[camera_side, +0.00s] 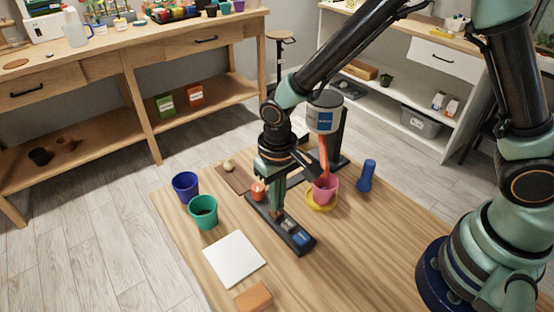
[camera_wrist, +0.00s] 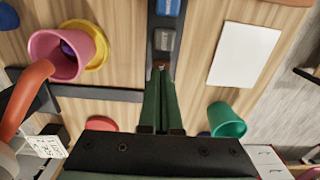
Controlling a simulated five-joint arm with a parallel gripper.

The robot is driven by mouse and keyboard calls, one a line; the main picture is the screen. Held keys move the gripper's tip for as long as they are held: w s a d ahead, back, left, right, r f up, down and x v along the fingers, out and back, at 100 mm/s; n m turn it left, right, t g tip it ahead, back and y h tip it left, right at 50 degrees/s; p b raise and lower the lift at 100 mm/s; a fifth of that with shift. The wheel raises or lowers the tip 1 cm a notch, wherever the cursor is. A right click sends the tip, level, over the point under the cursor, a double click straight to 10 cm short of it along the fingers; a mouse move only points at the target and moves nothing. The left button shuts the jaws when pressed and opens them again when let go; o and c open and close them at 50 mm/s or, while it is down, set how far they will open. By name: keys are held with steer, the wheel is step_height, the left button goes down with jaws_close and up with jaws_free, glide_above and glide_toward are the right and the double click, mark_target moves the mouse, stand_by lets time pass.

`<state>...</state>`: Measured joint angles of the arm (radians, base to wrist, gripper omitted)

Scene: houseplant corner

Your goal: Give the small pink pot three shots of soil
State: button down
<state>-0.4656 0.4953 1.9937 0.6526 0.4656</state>
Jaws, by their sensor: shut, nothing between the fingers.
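The small pink pot (camera_side: 325,191) stands upright on a yellow saucer (camera_side: 313,207); both show in the wrist view, the pot (camera_wrist: 84,38) with something dark purple inside. A grey dispenser with a blue label (camera_side: 324,121) stands behind it, its orange-red spout (camera_side: 324,155) ending over the pot. A dark strip (camera_side: 304,250) carries a red-orange knob (camera_side: 258,191), a grey button (camera_wrist: 164,40) and a blue button (camera_side: 302,239). My gripper (camera_wrist: 160,68) is shut and empty, pointing down at the strip beside the grey button. Whether it touches the strip I cannot tell.
A blue pot (camera_side: 185,187) and a green pot (camera_side: 203,213) stand left of the strip. A white sheet (camera_side: 235,259) and an orange-brown block (camera_side: 254,297) lie in front. A blue bottle-like object (camera_side: 367,176) stands right of the pink pot. The table's right front is clear.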

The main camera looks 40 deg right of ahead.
steer(key=shift+f, duration=0.35)
steer(key=shift+f, duration=0.1)
steer(key=shift+s+f, duration=0.1)
steer(key=shift+f, duration=0.9)
steer(key=shift+r, duration=0.1)
step_height(320, 180, up, 14)
steer(key=shift+w+r, duration=0.25)
steer(key=shift+w, duration=0.05)
stand_by(2.5)
